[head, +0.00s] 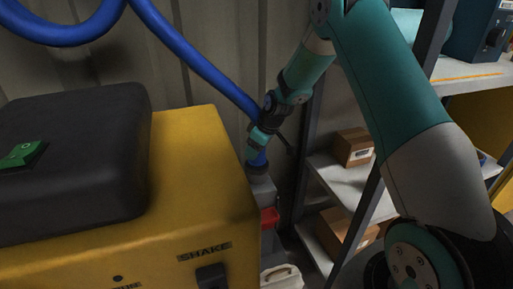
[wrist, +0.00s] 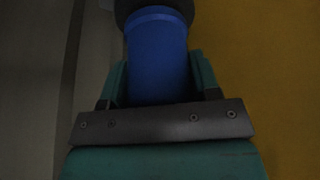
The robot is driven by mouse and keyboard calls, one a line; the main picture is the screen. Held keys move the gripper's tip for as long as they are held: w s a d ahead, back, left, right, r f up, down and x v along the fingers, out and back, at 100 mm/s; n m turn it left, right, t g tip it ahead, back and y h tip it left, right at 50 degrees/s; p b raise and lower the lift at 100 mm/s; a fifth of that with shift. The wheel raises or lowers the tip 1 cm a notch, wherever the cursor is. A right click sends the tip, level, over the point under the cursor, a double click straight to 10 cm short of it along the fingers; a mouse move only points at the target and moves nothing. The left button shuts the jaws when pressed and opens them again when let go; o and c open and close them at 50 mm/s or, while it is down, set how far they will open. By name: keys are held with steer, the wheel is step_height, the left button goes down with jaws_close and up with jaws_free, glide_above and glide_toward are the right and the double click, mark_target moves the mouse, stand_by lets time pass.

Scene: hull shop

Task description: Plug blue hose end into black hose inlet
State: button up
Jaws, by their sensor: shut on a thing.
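The blue hose (head: 215,75) comes down from the upper left to my gripper (head: 260,140). My gripper is shut on the blue hose end (head: 258,158), just behind the yellow machine. The hose end also shows between the two teal fingers of my gripper (wrist: 158,80) in the wrist view (wrist: 157,55). A dark round part, which looks like the black hose inlet (head: 258,169), sits directly below the hose end on a grey body. In the wrist view a black ring (wrist: 153,10) meets the blue end. I cannot tell how deep the end sits in it.
The yellow machine (head: 195,180) with a black padded top (head: 75,155) fills the left. A shelf rack (head: 345,185) with cardboard boxes (head: 352,147) stands to the right. A red part (head: 269,217) and a pale container (head: 281,277) are low between them. A corrugated wall closes the back.

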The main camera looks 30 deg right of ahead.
steer(key=shift+f+b, duration=0.3)
steer(key=shift+f, duration=0.25)
stand_by(0.5)
steer(key=o, duration=0.9)
steer(key=shift+o, duration=0.2)
steer(key=shift+r, duration=0.1)
steer(key=p+v, duration=0.2)
steer(key=v, duration=1.5)
steer(key=shift+s, duration=0.2)
